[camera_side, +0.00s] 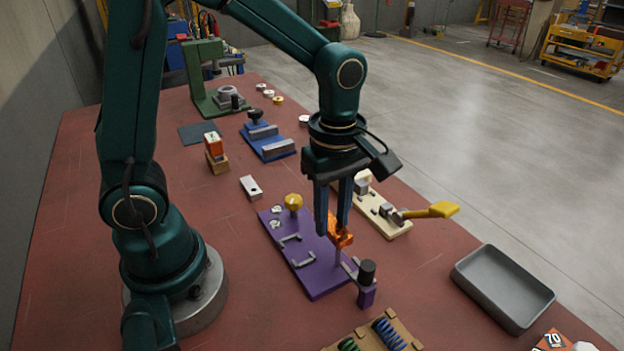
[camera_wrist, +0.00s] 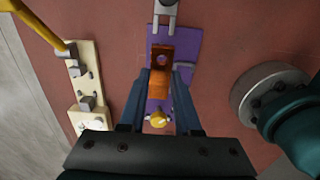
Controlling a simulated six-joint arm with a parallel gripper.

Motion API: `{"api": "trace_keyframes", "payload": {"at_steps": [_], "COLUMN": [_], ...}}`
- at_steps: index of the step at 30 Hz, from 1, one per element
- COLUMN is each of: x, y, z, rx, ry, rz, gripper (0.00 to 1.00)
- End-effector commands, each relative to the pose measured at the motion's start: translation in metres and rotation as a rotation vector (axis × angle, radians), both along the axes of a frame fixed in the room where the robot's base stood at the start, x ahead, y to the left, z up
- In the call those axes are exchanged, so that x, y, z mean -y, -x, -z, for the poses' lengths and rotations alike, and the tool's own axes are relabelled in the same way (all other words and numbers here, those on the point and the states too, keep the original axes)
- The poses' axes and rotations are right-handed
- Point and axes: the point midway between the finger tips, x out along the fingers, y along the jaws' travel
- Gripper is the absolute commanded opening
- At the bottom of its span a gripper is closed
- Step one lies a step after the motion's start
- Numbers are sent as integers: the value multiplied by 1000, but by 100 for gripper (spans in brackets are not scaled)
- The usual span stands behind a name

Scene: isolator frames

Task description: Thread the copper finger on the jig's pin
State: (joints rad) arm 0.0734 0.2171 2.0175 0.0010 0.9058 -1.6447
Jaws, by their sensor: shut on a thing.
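My gripper (camera_side: 334,228) is shut on the orange copper finger (camera_side: 342,239) over the right part of the purple jig (camera_side: 315,283). In the wrist view the copper finger (camera_wrist: 183,104) sits between my gripper's jaws (camera_wrist: 166,90). Its end with a round hole (camera_wrist: 162,60) points toward the top of the picture. A thin upright pin (camera_side: 338,258) seems to show just below the finger in the side view. I cannot tell whether the hole is over the pin or around it. The jig also shows in the wrist view (camera_wrist: 189,45), partly hidden by the finger.
A clamp with a black knob (camera_side: 367,271) stands at the jig's near end, close to the finger. A yellow knob (camera_side: 293,202) is at its far end. A cream fixture with a yellow handle (camera_side: 432,211) is to the right. A grey tray (camera_side: 503,288) lies front right.

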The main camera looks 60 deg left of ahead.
Motion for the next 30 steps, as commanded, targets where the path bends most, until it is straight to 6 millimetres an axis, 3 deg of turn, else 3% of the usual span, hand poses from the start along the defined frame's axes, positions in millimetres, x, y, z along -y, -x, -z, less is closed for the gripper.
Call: {"api": "trace_keyframes", "payload": {"at_steps": [30], "x": [0], "y": [0], "z": [24], "rx": [-2], "ry": [0], "rz": [0], "gripper": [0]}}
